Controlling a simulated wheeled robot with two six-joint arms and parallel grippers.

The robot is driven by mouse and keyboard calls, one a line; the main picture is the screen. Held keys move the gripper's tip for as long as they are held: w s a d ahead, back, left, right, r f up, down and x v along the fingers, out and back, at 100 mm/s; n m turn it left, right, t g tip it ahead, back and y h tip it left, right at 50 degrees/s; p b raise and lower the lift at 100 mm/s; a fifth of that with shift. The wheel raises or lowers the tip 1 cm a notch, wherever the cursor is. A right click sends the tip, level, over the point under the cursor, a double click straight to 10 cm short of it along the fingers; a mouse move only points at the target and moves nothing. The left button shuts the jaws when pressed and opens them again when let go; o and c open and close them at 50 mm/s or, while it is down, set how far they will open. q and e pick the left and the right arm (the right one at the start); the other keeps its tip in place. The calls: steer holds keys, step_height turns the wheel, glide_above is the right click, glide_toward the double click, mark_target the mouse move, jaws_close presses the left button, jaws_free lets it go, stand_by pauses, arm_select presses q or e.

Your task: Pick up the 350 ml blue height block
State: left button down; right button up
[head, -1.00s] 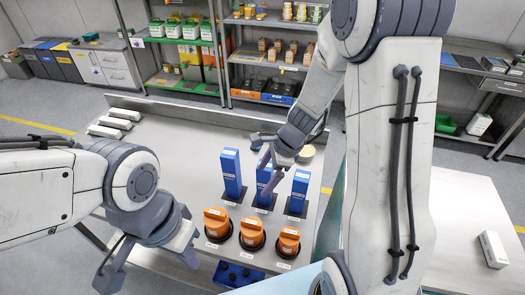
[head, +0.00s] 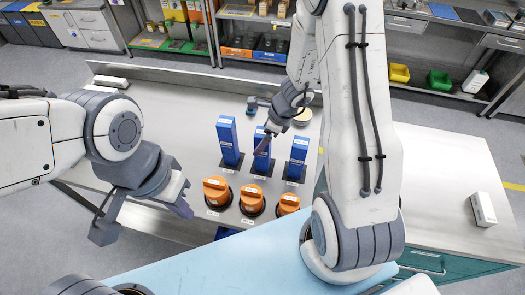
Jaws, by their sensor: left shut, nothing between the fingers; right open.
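Three blue upright height blocks stand in a row on dark bases: a left one (head: 228,143), a middle one (head: 262,161) and a right one (head: 298,156). Their labels are too small to read, so I cannot tell which is 350 ml. My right gripper (head: 263,146) is open, its fingers pointing down across the upper part of the middle block and partly hiding it. I cannot tell whether they touch it. My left gripper (head: 183,208) is shut and empty, left of the orange parts and apart from the blocks.
Three orange round parts (head: 252,197) stand on dark rings in front of the blocks. A pale round item (head: 302,116) is behind the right gripper. A white box (head: 483,208) lies on the right table. The metal table (head: 165,120) is clear left of the blocks.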

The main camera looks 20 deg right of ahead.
steer(key=shift+x, duration=1)
steer(key=shift+a+r, duration=0.1)
steer(key=shift+c, duration=0.3)
jaws_close()
steer(key=shift+r, duration=0.1)
